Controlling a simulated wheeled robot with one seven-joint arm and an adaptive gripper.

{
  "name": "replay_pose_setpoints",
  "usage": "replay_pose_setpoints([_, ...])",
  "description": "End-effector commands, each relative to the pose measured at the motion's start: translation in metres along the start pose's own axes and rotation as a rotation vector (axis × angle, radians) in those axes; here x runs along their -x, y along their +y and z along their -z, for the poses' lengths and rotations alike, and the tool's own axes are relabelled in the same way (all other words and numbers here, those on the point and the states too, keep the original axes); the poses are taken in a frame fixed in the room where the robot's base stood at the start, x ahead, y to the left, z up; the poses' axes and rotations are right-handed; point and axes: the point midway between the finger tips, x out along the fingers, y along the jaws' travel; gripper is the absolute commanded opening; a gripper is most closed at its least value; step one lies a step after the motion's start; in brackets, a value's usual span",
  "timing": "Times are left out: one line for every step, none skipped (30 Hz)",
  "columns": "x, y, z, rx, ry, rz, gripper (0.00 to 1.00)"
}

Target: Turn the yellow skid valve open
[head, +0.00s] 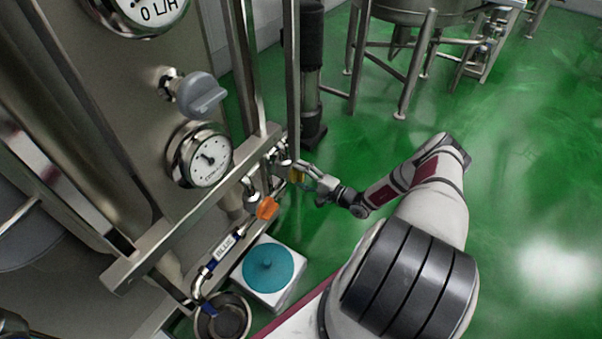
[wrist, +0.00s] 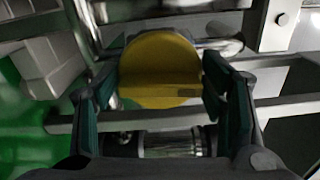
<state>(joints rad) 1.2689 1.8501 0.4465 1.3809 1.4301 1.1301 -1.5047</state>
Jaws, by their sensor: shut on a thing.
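The yellow skid valve (head: 296,175) sits low on the steel skid in the head view, partly hidden by my gripper (head: 312,179). In the wrist view the yellow valve handle (wrist: 160,72) is a round disc with a raised ridge across it. My gripper (wrist: 160,100) has one finger on each side of the handle and is shut on it. The contact itself is hard to see, as the picture is blurred. A pipe passes behind the handle.
An orange valve handle (head: 267,208) is just left of my gripper. A teal-topped white box (head: 268,264) stands below it. Gauges (head: 203,156) and a grey knob (head: 201,95) are on the panel. Vertical steel pipes rise close by. Green floor on the right is open.

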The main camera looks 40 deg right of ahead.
Motion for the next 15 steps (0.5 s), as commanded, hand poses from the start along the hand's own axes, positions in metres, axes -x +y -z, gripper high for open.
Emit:
replay_pose_setpoints([-0.0005,-0.0009,-0.0008,0.023,0.000,0.001,0.37])
replay_pose_setpoints([-0.0005,-0.0008,-0.0008,0.036,0.000,0.000,0.37])
replay_pose_setpoints([-0.0006,-0.0007,-0.0009,0.054,-0.001,0.000,0.37])
replay_pose_setpoints([-0.0006,-0.0006,-0.0008,0.066,-0.001,0.000,0.37])
replay_pose_setpoints([-0.0006,-0.0005,-0.0007,0.076,-0.001,0.000,0.37])
replay_pose_setpoints([-0.0006,-0.0005,-0.0006,0.089,-0.001,0.000,0.37])
replay_pose_setpoints([-0.0006,-0.0004,-0.0006,0.097,-0.001,0.000,0.37])
replay_pose_setpoints([-0.0007,-0.0003,-0.0006,0.103,-0.001,0.000,0.37])
replay_pose_setpoints([-0.0007,-0.0001,-0.0006,0.111,-0.001,0.000,0.37])
replay_pose_setpoints([-0.0007,-0.0001,-0.0007,0.116,-0.002,0.001,0.37])
replay_pose_setpoints([-0.0008,0.0000,-0.0007,0.120,-0.002,0.001,0.37])
replay_pose_setpoints([-0.0008,0.0002,-0.0008,0.124,-0.002,0.001,0.37])
replay_pose_setpoints([-0.0008,0.0002,-0.0009,0.127,-0.002,0.001,0.37])
replay_pose_setpoints([-0.0008,0.0003,-0.0009,0.129,-0.002,0.001,0.37])
replay_pose_setpoints([-0.0008,0.0004,-0.0010,0.130,-0.002,0.001,0.37])
